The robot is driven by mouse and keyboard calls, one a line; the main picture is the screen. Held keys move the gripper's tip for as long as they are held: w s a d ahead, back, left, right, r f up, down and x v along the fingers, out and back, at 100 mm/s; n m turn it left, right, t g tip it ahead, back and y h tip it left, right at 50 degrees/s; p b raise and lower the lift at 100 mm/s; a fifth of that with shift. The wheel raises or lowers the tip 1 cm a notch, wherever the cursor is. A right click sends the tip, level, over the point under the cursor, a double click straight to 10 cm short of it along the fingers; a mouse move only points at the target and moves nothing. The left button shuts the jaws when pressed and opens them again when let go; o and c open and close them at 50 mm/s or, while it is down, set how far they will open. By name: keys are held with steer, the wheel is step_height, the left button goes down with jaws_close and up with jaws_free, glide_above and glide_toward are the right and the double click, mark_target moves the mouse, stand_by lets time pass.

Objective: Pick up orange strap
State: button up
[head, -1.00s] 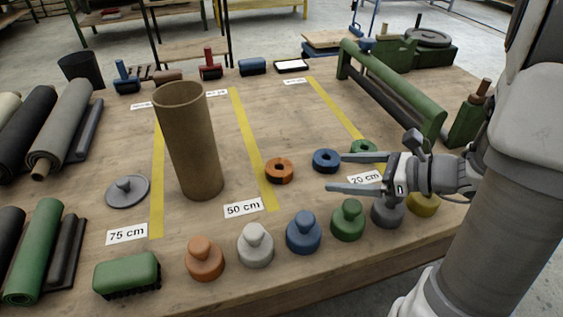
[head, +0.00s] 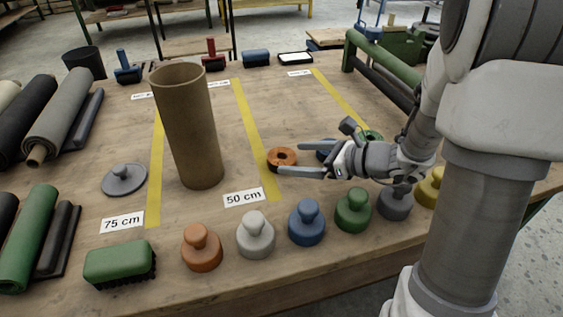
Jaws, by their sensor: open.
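The orange strap (head: 282,156) is a small coiled ring lying on the wooden table, just right of the yellow 50 cm line. My gripper (head: 289,158) is open, its two fingers pointing left. The fingertips reach the coil in the picture, one along its upper right side and one along its lower edge. I cannot tell how high the fingers are above the table or whether they touch the coil. A blue coil (head: 326,151) is partly hidden behind my gripper, and a green coil (head: 371,136) shows beyond my wrist.
A tall brown cardboard tube (head: 187,130) stands left of the orange coil. A row of knobbed weights, including a blue one (head: 307,222) and a green one (head: 353,210), lines the front. A green brush (head: 119,262) lies front left. Bare table lies behind the orange coil.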

mark_target(285, 157)
steer(key=b+x, duration=0.1)
steer(key=x, duration=0.3)
steer(key=shift+w+a+f, duration=0.15)
steer(key=shift+a, duration=0.15)
steer(key=shift+c, duration=0.3)
